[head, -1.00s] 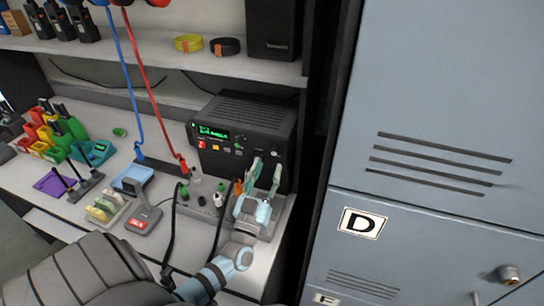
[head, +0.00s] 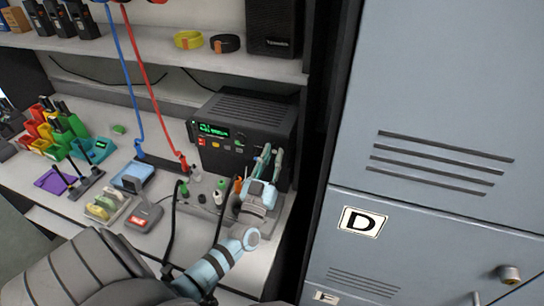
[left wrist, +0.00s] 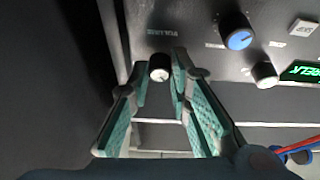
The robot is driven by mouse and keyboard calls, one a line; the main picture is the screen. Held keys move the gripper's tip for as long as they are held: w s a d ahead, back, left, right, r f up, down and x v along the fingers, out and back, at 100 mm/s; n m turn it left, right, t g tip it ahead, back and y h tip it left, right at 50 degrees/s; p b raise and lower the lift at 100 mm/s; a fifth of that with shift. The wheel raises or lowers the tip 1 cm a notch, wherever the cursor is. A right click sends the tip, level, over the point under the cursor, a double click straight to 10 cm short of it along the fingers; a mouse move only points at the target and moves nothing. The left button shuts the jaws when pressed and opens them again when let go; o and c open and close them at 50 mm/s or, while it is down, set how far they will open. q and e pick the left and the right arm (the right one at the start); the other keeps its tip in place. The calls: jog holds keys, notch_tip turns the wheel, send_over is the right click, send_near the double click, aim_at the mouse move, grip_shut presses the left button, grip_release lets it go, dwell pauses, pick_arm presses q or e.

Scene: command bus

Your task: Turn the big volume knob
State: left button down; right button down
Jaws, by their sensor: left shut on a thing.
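The black radio (head: 240,110) with a green lit display stands on the bench at the back right. In the left wrist view its volume knob (left wrist: 160,67) is a black knob with a white face, below a mirrored-looking, upside-down "VOLUME" label (left wrist: 165,31). My left gripper (head: 269,153) is at the right part of the radio front and hides the knob in the head view. In the left wrist view its green-padded fingers (left wrist: 160,72) are shut on the knob, one tip on each side. My right gripper is not in view.
A blue knob (left wrist: 237,32) and a smaller white-faced knob (left wrist: 264,74) are near the volume knob. A row of connectors and a cable stand below the radio. Grey lockers (head: 440,100) stand close on the right.

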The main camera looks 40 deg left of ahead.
pick_arm(q)
jog(key=shift+n, duration=0.3)
jog(key=n+g+y+p, duration=0.1)
jog(key=n, duration=0.2)
jog(key=n+g+y+p, duration=0.1)
jog(key=n+y+p, duration=0.1)
jog(key=n, duration=0.2)
jog(key=shift+w+d+r+y, duration=0.1)
jog(key=shift+d+r+y, duration=0.1)
jog(key=shift+y, duration=0.1)
jog(key=shift+d+n+g+y+p, duration=0.1)
jog(key=shift+n+g+y+p, duration=0.4)
jog(key=shift+n, duration=0.95)
jog(key=shift+n+g+y+p, duration=0.2)
jog(key=shift+n+g+p, duration=0.45)
jog(key=shift+n, duration=0.8)
jog(key=shift+f, duration=0.1)
jog(key=c, duration=1.5)
grip_release()
